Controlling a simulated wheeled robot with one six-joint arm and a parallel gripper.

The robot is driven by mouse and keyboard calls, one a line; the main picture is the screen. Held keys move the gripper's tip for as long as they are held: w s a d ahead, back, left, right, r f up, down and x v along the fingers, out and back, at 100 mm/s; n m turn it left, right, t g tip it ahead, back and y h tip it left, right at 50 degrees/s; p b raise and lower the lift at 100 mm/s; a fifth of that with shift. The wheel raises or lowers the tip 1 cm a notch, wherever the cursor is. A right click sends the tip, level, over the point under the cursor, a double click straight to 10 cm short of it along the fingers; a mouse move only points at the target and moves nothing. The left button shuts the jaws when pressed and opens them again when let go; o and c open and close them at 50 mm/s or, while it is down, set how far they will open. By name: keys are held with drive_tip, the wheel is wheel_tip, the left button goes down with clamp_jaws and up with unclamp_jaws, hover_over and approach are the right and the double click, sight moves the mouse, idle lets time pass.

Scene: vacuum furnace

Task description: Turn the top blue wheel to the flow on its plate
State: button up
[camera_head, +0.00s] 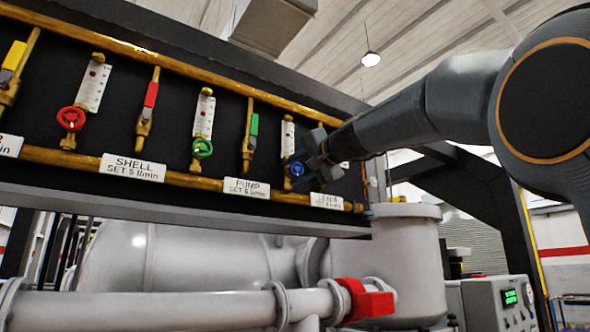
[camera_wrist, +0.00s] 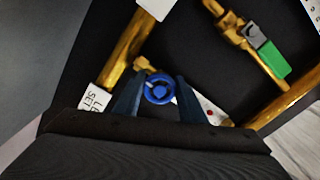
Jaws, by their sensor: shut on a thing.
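The blue wheel (camera_head: 296,170) is at the right end of the row of wheels on the black panel, below a white flow gauge (camera_head: 287,138). My gripper (camera_head: 306,168) is at the wheel, coming from the right. In the wrist view the blue wheel (camera_wrist: 160,88) lies between the two dark fingers (camera_wrist: 157,100), which are shut on it. The plate under it (camera_head: 327,201) has a top line that seems to read LEADS; its set value is too small to read. The gauge shows in part behind the right finger in the wrist view (camera_wrist: 209,112).
A green wheel (camera_head: 202,148) and a red wheel (camera_head: 71,118) sit further left, with gauges above. A green-handled valve (camera_head: 252,130) is just left of the blue wheel. Brass pipes (camera_head: 180,180) run along the panel. A grey vessel (camera_head: 405,255) stands below.

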drive_tip(key=m+p, duration=0.2)
drive_tip(key=m, duration=0.4)
drive_tip(key=shift+m, duration=0.3)
drive_tip(key=m+p, duration=0.3)
drive_tip(key=m, duration=0.2)
drive_tip(key=shift+m, duration=0.4)
drive_tip(key=o, duration=0.9)
drive_tip(key=shift+o, duration=0.8)
drive_tip(key=shift+r, duration=0.1)
drive_tip(key=shift+s, duration=0.1)
